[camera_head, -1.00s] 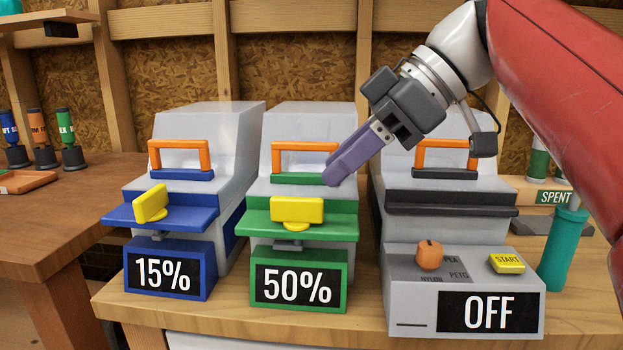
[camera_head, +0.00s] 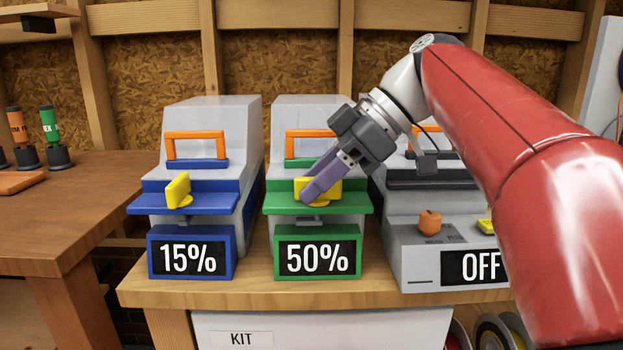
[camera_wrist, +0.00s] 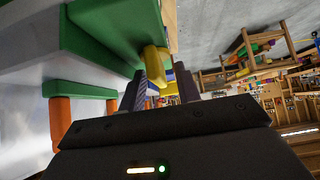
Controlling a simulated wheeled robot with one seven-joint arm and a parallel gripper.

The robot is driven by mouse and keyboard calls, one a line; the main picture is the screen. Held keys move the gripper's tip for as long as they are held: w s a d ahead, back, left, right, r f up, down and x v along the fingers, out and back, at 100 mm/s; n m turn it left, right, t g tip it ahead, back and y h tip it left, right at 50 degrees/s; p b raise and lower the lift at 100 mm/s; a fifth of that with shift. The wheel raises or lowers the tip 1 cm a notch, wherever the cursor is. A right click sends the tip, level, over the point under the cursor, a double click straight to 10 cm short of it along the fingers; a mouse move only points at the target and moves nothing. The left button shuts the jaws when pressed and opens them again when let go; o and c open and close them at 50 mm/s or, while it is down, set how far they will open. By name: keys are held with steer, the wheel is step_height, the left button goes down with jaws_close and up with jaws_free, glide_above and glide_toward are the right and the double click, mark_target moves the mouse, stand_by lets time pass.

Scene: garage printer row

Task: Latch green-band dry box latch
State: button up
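The green-band dry box (camera_head: 350,200) stands in the middle of the bench, with a "50%" display on its front. Its yellow latch tab (camera_head: 333,192) is on the green ledge, broad face toward the head camera. My gripper (camera_head: 309,194) reaches down to it from the upper right, and its purple fingers cover part of the tab. In the wrist view the two fingertips (camera_wrist: 160,82) are apart, with the yellow tab (camera_wrist: 154,60) at the gap between them. Whether they touch it I cannot tell.
A blue-band dry box (camera_head: 190,210) with a "15%" display and its own yellow tab (camera_head: 177,190) stands close on the left. A grey dryer (camera_head: 425,255) reading "OFF" stands on the right, partly behind my arm. Orange handles top the boxes.

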steer(key=shift+c, duration=0.4)
jaws_close()
